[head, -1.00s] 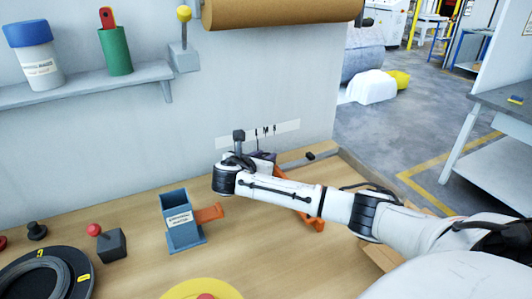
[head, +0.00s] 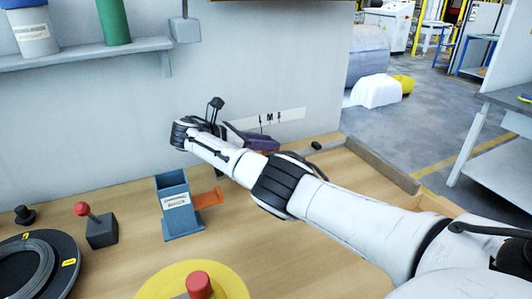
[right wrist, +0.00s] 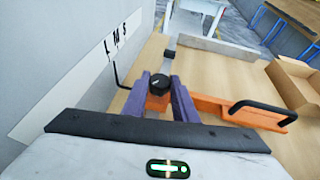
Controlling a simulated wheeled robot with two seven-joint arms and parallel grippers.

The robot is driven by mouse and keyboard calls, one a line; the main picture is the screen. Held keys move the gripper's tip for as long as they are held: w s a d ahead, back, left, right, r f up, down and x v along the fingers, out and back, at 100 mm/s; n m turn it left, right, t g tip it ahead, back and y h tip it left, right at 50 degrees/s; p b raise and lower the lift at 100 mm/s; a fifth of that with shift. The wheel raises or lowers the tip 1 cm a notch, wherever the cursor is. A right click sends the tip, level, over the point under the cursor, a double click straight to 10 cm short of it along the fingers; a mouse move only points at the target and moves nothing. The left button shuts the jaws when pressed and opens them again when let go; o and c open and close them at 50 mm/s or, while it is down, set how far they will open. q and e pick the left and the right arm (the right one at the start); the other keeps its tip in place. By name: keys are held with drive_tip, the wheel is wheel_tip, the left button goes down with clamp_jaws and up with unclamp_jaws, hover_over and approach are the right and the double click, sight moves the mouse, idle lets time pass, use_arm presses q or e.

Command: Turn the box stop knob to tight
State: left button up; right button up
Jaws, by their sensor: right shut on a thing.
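The box stop knob (right wrist: 159,84) is a small black round knob with a light pointer mark, on the orange box stop (right wrist: 210,110). My right gripper (right wrist: 160,88) has its purple fingers on either side of the knob and is shut on it. In the head view my right gripper (head: 256,141) is low by the back wall, with the knob hidden behind my arm. The wall strip marked L, M, S (head: 275,118) is just behind. My left gripper is not in view.
A blue-grey bin with an orange arm (head: 178,208) stands on the bench left of my right arm. A red-knobbed block (head: 101,230) and a black coil disc (head: 35,265) lie further left. A yellow disc (head: 175,280) is in front. An open cardboard box (right wrist: 295,85) is at right.

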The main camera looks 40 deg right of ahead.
drive_tip(key=shift+w+a+r+b, duration=0.1)
drive_tip(key=shift+w+b, duration=0.05)
drive_tip(key=shift+b, duration=0.15)
drive_tip(key=o, duration=1.1)
